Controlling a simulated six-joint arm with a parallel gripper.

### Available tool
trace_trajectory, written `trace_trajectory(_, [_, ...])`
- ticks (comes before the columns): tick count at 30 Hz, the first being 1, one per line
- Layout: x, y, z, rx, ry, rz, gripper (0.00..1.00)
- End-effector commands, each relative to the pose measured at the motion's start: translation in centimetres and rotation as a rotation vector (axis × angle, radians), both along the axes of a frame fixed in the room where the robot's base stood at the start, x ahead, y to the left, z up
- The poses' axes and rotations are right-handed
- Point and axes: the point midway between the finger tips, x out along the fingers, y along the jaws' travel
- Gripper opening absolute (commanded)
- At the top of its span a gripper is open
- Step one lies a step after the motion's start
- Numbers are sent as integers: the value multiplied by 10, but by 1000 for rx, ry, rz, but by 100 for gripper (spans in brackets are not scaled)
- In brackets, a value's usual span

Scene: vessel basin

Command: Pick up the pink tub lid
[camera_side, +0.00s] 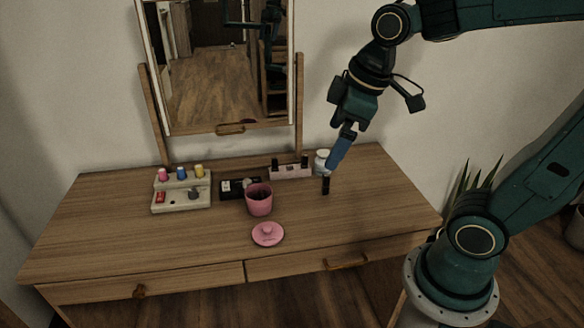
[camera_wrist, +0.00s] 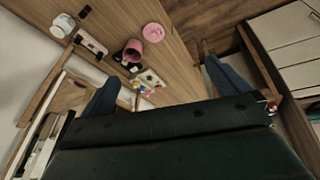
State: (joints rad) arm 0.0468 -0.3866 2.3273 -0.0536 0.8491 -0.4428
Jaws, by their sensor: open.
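The pink tub lid (camera_side: 267,239) lies flat on the wooden dressing table near its front edge, with its round knob up. It also shows in the wrist view (camera_wrist: 154,34) at the upper middle. The open pink tub (camera_side: 259,205) stands just behind it, apart from it, with something dark inside; in the wrist view the tub (camera_wrist: 128,55) is left of and below the lid. My gripper (camera_side: 333,170) is above the table's right part, back and right of the lid. In the wrist view its two blue fingers (camera_wrist: 162,70) are spread wide with nothing between them.
A small black cylinder (camera_side: 326,186) stands below my gripper, with a white jar (camera_side: 322,157) behind. A pink holder (camera_side: 290,172), a dark tray (camera_side: 233,189) and a cream stand with coloured pegs (camera_side: 181,203) line the back. A mirror (camera_side: 225,60) rises behind. The table's front right is clear.

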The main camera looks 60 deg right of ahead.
Motion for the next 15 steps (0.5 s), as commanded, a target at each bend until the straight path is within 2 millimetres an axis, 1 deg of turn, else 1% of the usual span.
trace_trajectory(1, [10,-1,-4,-11,19,41,100])
trace_trajectory(8, [51,-5,-24,-58,79,247,100])
trace_trajectory(15, [92,-11,-55,-89,134,463,100])
